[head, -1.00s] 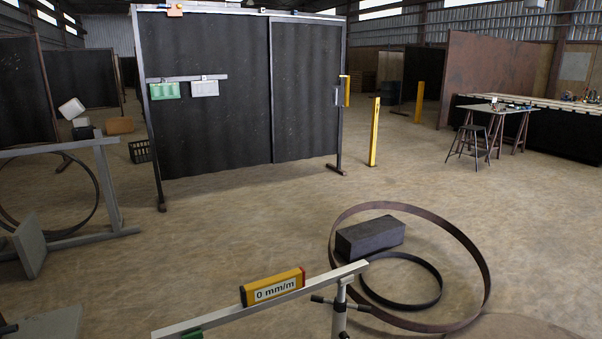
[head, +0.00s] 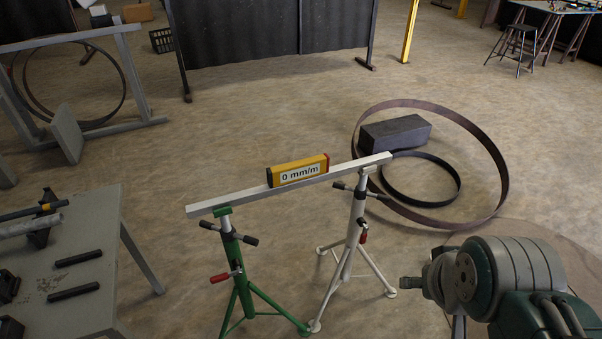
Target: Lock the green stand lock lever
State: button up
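The green stand (head: 241,275) is a tripod left of centre, under the left end of a pale beam (head: 230,200). Its lock lever (head: 220,277) has a red grip and sticks out to the left of the post, close to level. A black cross handle (head: 245,239) sits higher on the same post. The white stand (head: 353,235) carries the beam's right end. Its own red-gripped lever (head: 363,237) hangs close to upright. Part of my arm shows at the lower right, well apart from the green stand. My gripper is not in view.
A level (head: 298,171) reading 0 mm/m lies on the beam. A grey table (head: 105,235) with dark bars stands left of the green stand. Steel rings (head: 492,155) and a dark block (head: 395,133) lie behind on the right.

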aim_at(224, 276)
jog(key=u, duration=1.35)
